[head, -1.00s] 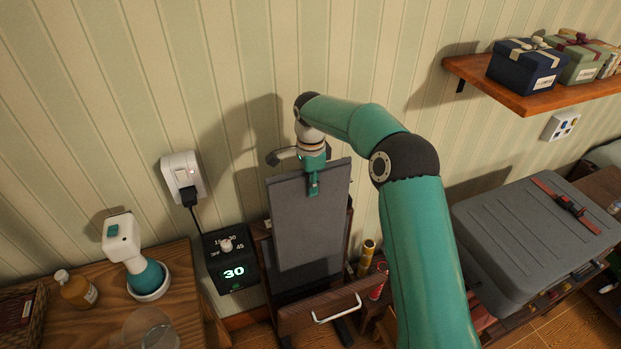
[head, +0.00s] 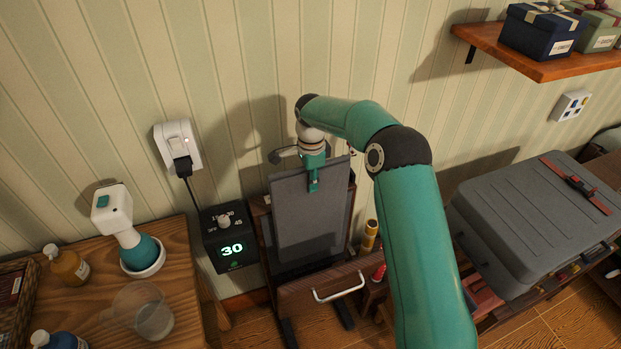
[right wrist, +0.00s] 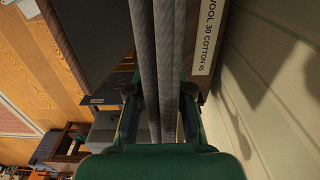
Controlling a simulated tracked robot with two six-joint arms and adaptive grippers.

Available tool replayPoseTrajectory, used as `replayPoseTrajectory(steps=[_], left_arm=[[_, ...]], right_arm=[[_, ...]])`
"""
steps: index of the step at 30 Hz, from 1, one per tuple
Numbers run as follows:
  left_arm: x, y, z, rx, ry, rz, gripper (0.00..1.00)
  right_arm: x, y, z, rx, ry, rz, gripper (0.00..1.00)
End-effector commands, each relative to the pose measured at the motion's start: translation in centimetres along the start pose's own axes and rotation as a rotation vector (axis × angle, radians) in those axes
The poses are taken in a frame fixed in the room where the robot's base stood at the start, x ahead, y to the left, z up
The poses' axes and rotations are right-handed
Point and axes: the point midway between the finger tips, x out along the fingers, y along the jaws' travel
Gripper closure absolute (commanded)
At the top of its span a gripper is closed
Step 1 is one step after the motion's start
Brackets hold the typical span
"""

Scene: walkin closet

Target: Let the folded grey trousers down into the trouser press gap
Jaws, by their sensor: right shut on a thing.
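The folded grey trousers (head: 308,218) hang as a flat panel in the head view. My right gripper (head: 314,186) is shut on their top edge. In the right wrist view the gripper (right wrist: 158,115) has the grey folds (right wrist: 157,60) between its fingers. The trouser press (head: 262,220) is the dark wooden frame behind and around the panel, with a front board (head: 325,292) that has a white handle. The panel's lower end is at the press opening; how deep it sits in the gap is hard to tell. My left gripper is out of view.
A black timer box (head: 230,238) reading 30 is left of the press, its cord running to a wall socket (head: 178,147). A wooden table (head: 185,262) holds a steamer (head: 135,240) and bottles.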

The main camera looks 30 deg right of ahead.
Motion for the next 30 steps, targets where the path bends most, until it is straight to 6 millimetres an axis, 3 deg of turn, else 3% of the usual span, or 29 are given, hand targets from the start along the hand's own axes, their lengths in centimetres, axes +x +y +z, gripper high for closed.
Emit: replayPoseTrajectory(steps=[30], left_arm=[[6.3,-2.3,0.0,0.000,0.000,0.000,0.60]], right_arm=[[10.2,-0.7,-0.1,0.002,0.000,0.000,1.00]])
